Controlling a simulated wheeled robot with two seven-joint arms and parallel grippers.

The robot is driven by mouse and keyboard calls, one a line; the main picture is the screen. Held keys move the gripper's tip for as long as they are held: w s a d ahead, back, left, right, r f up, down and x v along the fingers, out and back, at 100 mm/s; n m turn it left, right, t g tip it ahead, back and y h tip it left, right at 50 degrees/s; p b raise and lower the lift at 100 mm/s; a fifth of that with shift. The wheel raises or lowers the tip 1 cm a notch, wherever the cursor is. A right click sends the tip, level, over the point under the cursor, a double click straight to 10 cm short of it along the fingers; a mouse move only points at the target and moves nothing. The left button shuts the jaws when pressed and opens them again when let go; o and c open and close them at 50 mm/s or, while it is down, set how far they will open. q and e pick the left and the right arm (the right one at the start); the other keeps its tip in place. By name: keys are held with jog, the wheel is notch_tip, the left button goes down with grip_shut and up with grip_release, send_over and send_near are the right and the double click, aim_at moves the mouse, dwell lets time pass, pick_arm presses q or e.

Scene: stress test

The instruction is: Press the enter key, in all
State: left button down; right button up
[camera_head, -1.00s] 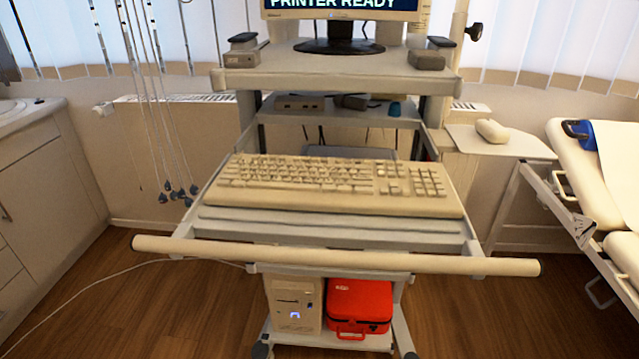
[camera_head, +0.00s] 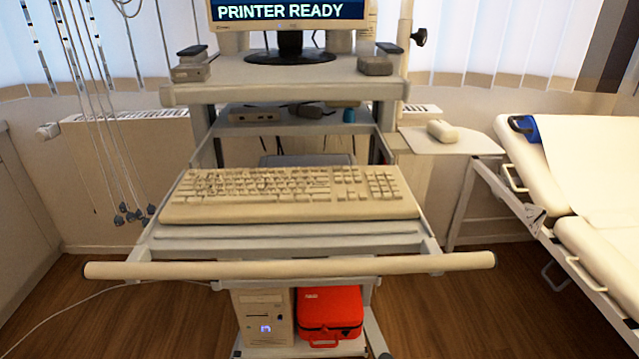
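A beige keyboard (camera_head: 290,211) lies on the pull-out shelf of a medical cart, its keys facing up. The enter key sits toward the right end of the main key block (camera_head: 317,188), but single keys are too small to tell apart. A monitor (camera_head: 290,12) above shows "PRINTER READY" in white on blue; its top is cut off. Neither of my grippers shows in the head view.
A beige bar handle (camera_head: 290,267) runs across the cart's front, before the keyboard. A mouse (camera_head: 441,131) lies on a side shelf (camera_head: 470,144) at right. An examination bed (camera_head: 590,175) stands at far right. A computer tower (camera_head: 266,316) and red case (camera_head: 330,312) sit below.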

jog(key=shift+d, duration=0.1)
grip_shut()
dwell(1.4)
